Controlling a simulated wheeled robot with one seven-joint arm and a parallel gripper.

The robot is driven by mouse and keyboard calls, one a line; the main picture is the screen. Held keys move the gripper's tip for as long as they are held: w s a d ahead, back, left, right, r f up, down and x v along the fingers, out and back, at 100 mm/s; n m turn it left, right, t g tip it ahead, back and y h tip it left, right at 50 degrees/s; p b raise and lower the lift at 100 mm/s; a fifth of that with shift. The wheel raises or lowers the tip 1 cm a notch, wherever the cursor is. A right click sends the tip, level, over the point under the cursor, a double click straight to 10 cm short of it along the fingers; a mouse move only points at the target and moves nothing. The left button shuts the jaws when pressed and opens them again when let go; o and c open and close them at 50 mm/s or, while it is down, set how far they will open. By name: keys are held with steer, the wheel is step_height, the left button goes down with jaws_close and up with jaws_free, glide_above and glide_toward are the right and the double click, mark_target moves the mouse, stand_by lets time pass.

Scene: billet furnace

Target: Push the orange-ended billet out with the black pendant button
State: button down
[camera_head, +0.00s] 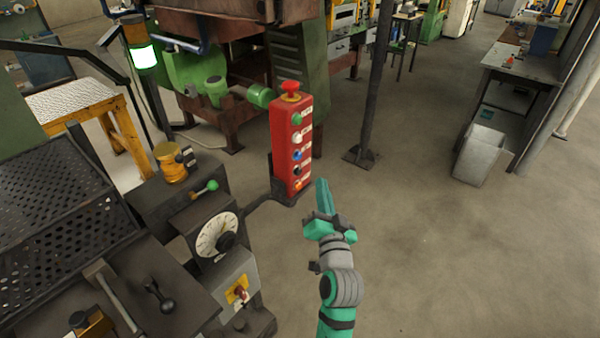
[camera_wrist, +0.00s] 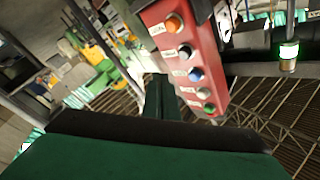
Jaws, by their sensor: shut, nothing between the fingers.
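The black button (camera_head: 295,171) is second from the bottom, just above the orange one. In the wrist view the pendant appears upside down, and the black button (camera_wrist: 185,51) lies between orange and blue. My gripper (camera_head: 322,187) is shut and empty, its tips pointing up just right of the pendant's lower end. In the wrist view the fingers (camera_wrist: 160,95) look apart from the black button. I see no orange-ended billet.
A control console with a dial (camera_head: 216,234) and green-knobbed lever (camera_head: 207,187) stands left of my arm. A dark post (camera_head: 372,90) stands behind the pendant. A grey bin (camera_head: 480,154) is at right. Floor between is clear.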

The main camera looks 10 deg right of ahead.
steer(key=shift+w+a, duration=1.15)
steer(key=shift+w, duration=0.3)
steer(key=shift+w+a, duration=0.1)
steer(key=shift+w, duration=0.05)
stand_by(1.0)
steer(key=shift+w+a, duration=0.2)
steer(key=shift+w+a, duration=0.3)
steer(key=shift+w, duration=0.1)
stand_by(1.0)
steer(key=shift+s+d, duration=0.1)
steer(key=shift+s, duration=0.05)
steer(key=shift+s+d, duration=0.45)
steer(key=shift+s, duration=0.15)
steer(key=shift+s+d, duration=0.8)
steer(key=shift+s, duration=0.2)
steer(key=shift+s+d, duration=0.75)
steer(key=shift+s, duration=0.2)
stand_by(1.1)
